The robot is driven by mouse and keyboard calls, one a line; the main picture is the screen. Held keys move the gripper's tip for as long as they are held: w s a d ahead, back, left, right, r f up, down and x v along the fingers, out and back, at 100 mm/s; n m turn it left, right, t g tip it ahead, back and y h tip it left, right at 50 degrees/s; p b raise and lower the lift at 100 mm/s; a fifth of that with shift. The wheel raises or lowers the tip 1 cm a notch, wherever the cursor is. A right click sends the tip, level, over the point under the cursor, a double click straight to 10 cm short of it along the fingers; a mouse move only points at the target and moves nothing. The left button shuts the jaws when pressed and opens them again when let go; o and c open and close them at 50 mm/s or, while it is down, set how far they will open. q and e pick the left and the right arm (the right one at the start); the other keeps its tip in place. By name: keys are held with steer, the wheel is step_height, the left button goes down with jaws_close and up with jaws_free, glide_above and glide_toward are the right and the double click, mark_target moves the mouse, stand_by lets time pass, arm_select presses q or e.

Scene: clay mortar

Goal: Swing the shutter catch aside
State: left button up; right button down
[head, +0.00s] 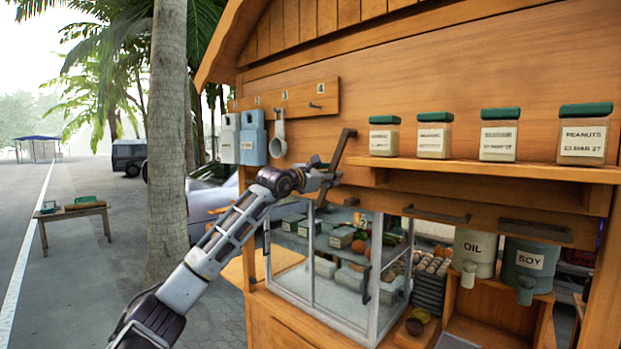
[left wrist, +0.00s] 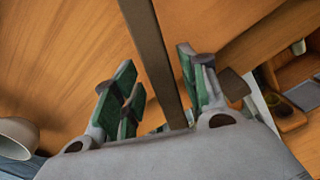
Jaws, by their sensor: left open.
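The shutter catch looks to be the dark metal bar (head: 342,150) on the stall's wooden front, left of the jar shelf. It slants, with a short bent end at the top right. My left gripper (head: 326,174) is at the lower part of this bar. In the left wrist view the bar (left wrist: 161,55) runs down between the two green-padded fingers of my open left gripper (left wrist: 160,85). A gap shows on the left side of the bar; the right finger is close to it, and I cannot tell if they touch. My right gripper is not in view.
A shelf (head: 480,170) with several green-lidded jars is to the right. A glass case (head: 335,275) stands below my left arm.

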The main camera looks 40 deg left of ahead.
arm_select(q)
steer(key=s+a, duration=0.1)
steer(key=s, duration=0.8)
steer(key=shift+s, duration=0.4)
stand_by(0.4)
steer(key=shift+s, duration=0.15)
steer(key=shift+s, duration=0.3)
steer(key=shift+s, duration=0.35)
stand_by(0.7)
steer(key=shift+d+r, duration=0.1)
